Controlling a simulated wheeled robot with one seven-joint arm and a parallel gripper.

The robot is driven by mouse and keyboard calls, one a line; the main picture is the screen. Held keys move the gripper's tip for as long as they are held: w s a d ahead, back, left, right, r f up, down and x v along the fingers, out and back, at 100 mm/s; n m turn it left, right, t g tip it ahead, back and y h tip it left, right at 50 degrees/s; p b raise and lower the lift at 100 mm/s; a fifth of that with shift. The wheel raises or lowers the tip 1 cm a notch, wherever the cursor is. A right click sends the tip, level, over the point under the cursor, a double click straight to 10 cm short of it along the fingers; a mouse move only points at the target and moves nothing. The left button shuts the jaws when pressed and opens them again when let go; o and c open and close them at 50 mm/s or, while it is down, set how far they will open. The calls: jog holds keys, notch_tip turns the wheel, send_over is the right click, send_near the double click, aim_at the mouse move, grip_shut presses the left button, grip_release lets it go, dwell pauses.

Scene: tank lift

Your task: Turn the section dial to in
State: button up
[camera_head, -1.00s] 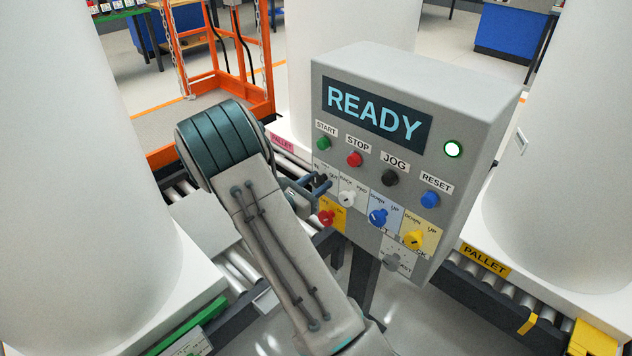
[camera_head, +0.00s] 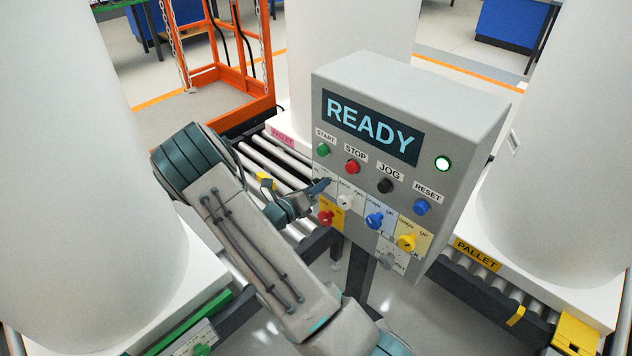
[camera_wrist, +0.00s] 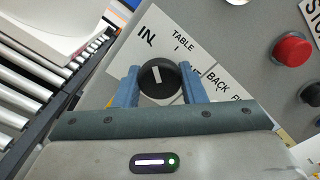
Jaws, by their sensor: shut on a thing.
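The section dial (camera_wrist: 158,77) is a round black knob with a short white pointer line. It sits on a white label of the grey control box (camera_head: 468,120), with IN printed at its left and TABLE above it in the wrist view. The pointer slants slightly, its upper end leaning left; I cannot tell for sure which mark it points at. My gripper (camera_wrist: 159,88) is shut on the dial, one blue finger on each side. In the head view my gripper (camera_head: 318,188) reaches the box's upper left dial, and its fingers hide the knob.
Close by are a white knob (camera_head: 345,202), a red knob (camera_head: 326,217) and a red stop button (camera_head: 352,167). Roller conveyors (camera_head: 275,160) and big white cylinders flank the box.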

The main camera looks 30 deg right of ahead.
jog(key=shift+n+p, duration=0.3)
jog(key=shift+n, duration=0.3)
jog(key=shift+f, duration=0.1)
jog(key=o, duration=1)
jog(key=shift+a, duration=0.1)
jog(key=b+v, duration=0.3)
jog(key=v, duration=1)
jog(key=shift+s+a, duration=0.2)
jog(key=shift+a, duration=0.1)
